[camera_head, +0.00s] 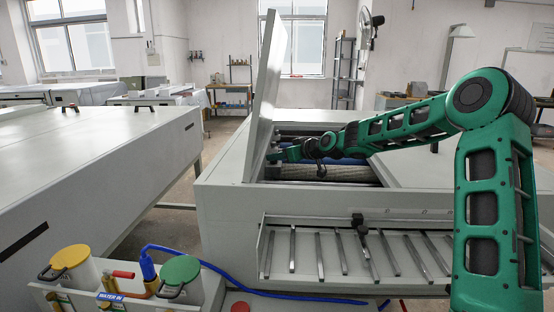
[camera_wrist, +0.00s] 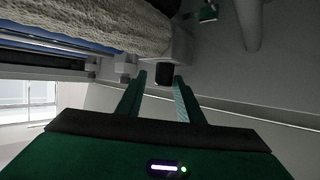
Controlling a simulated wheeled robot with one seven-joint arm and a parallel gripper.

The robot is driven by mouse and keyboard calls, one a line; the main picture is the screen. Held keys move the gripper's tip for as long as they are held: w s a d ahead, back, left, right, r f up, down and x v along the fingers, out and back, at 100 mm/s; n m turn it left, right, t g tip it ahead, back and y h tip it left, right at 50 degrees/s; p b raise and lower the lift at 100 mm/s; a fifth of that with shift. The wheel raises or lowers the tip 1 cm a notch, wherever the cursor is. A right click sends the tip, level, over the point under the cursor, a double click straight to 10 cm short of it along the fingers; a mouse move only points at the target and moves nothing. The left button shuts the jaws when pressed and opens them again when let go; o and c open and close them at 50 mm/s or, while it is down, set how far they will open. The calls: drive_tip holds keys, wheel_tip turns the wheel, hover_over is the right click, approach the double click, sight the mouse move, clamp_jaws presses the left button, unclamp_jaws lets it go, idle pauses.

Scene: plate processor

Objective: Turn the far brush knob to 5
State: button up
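My gripper (camera_wrist: 160,80) shows its two green fingers apart, with nothing held between them. A small black knob (camera_wrist: 164,74) sits at the gap between the fingertips in the wrist view, against a pale grey inner wall. I cannot tell whether the fingertips overlap it in depth, and no number or pointer on it is readable. In the head view my gripper (camera_head: 284,154) reaches into the open plate processor (camera_head: 225,198), close to the raised lid (camera_head: 266,85). The knob cannot be made out in the head view.
A woolly brush roller (camera_wrist: 110,22) runs beside the knob, with blue and metal bars next to it. A green-ended fitting (camera_wrist: 208,12) is further along the wall. The lid stands close left of my gripper. A slatted tray (camera_head: 340,255) is on the processor's near side.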

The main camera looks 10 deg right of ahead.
drive_tip(key=shift+s+a+y, duration=0.2)
drive_tip(key=shift+a+y, duration=0.1)
drive_tip(key=shift+a, duration=0.25)
drive_tip(key=shift+n, duration=0.3)
drive_tip(key=n+y, duration=0.1)
drive_tip(key=n+g+y, duration=0.1)
drive_tip(key=g+y, duration=0.1)
drive_tip(key=shift+w+d+n, duration=0.2)
drive_tip(key=shift+w+n, duration=0.05)
drive_tip(key=shift+n, duration=0.15)
drive_tip(key=shift+w+d+n+g+y, duration=0.15)
drive_tip(key=shift+n+g+y, duration=0.25)
drive_tip(key=shift+n+g, duration=0.3)
drive_tip(key=shift+w+d+n+g+y, duration=0.15)
drive_tip(key=shift+n+g+y, duration=0.25)
drive_tip(key=shift+n+g, duration=0.25)
drive_tip(key=shift+g, duration=0.25)
drive_tip(key=v, duration=1.1)
drive_tip(key=shift+s, duration=0.1)
drive_tip(key=shift+f, duration=0.1)
